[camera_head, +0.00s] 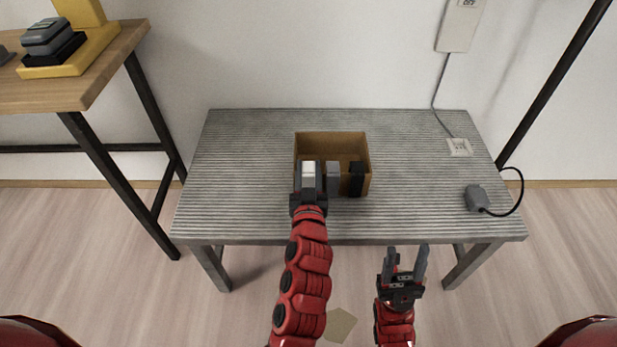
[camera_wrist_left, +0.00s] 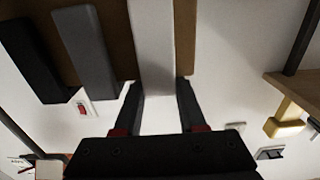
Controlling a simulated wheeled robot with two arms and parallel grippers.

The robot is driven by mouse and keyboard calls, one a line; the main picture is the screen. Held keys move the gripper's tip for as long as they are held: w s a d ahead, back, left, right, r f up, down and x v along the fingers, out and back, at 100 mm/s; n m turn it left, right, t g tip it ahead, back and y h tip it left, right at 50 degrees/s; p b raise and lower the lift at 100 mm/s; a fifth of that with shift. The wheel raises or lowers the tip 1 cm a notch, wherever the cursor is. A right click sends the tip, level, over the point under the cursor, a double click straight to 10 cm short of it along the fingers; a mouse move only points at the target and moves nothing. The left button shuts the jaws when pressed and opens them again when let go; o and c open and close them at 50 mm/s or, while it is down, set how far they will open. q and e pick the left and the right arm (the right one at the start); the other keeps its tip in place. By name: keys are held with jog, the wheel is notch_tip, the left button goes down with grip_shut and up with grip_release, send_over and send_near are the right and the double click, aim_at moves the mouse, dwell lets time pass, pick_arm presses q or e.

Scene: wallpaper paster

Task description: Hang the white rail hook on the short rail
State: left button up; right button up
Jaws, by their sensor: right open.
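The white rail hook (camera_head: 308,168) stands at the left side of an open brown box (camera_head: 331,140) on the grey ribbed table. My left gripper (camera_head: 309,176) is at the box's front left, with one finger on each side of the hook. The left wrist view also shows the white hook (camera_wrist_left: 153,45) between the fingertips (camera_wrist_left: 160,92); whether they press on it is unclear. My right gripper (camera_head: 404,262) is open and empty in front of the table, right of the box. I cannot make out a short rail in either view.
A grey hook (camera_head: 333,178) and a black hook (camera_head: 356,180) stand right of the white one. A grey plug (camera_head: 476,198) with a black cable and a white socket (camera_head: 459,147) are at the table's right. A wooden table (camera_head: 95,80) stands at left.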

pick_arm(q)
grip_shut()
